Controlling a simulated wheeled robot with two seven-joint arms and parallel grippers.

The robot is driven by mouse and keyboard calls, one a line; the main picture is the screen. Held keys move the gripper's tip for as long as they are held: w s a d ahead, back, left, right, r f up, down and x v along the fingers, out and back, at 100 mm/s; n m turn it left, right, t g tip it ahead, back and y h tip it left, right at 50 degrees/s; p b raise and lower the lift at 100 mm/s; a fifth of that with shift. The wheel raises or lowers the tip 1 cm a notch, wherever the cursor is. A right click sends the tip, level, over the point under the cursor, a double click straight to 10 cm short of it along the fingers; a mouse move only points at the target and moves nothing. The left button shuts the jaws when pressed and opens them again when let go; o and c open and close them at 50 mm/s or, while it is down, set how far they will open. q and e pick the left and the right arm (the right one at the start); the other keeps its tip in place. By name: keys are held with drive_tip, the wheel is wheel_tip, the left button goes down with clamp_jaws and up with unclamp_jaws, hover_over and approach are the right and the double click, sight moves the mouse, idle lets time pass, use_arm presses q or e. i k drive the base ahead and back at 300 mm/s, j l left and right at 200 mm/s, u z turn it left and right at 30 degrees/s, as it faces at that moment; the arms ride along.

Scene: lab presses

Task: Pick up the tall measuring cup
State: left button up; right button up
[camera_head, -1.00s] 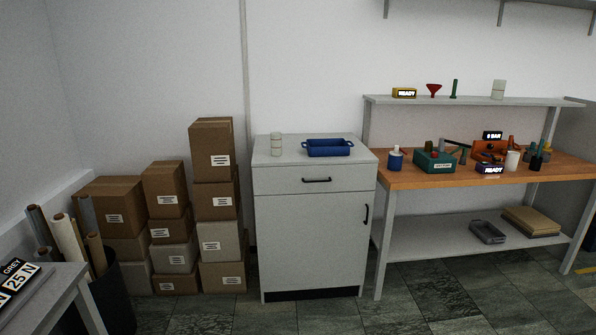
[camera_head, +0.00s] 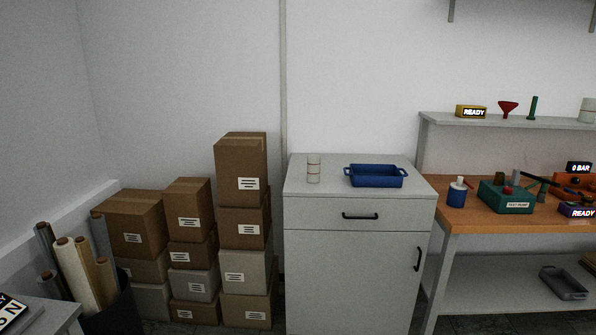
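A small pale cup with thin bands (camera_head: 314,168) stands upright on the left part of the grey cabinet's top (camera_head: 330,184). A wider pale cup (camera_head: 587,110) stands on the shelf above the workbench, partly cut off by the right edge of the view. I cannot tell from their look which one is the tall measuring cup. Neither of my grippers shows in the head view.
A blue tray (camera_head: 377,176) sits right of the small cup on the cabinet. Stacked cardboard boxes (camera_head: 240,190) stand left of the cabinet. The wooden workbench (camera_head: 480,220) at right carries several tools. Rolls (camera_head: 85,270) stand in a dark bin.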

sight(314, 161)
drive_tip(key=i+l+u, duration=0.2)
drive_tip(key=u, duration=0.3)
drive_tip(key=i+l+u, duration=0.15)
drive_tip(key=l+u, duration=0.35)
drive_tip(key=i+l+u, duration=0.1)
drive_tip(key=l, duration=0.45)
drive_tip(key=i+l+u, duration=0.1)
drive_tip(key=l, duration=0.4)
drive_tip(key=i+l+u, duration=0.1)
drive_tip(key=l, duration=0.45)
drive_tip(key=i+l+u, duration=0.1)
drive_tip(key=l, duration=0.5)
drive_tip(key=i+l+u, duration=0.1)
drive_tip(key=l, duration=0.45)
drive_tip(key=i, duration=0.1)
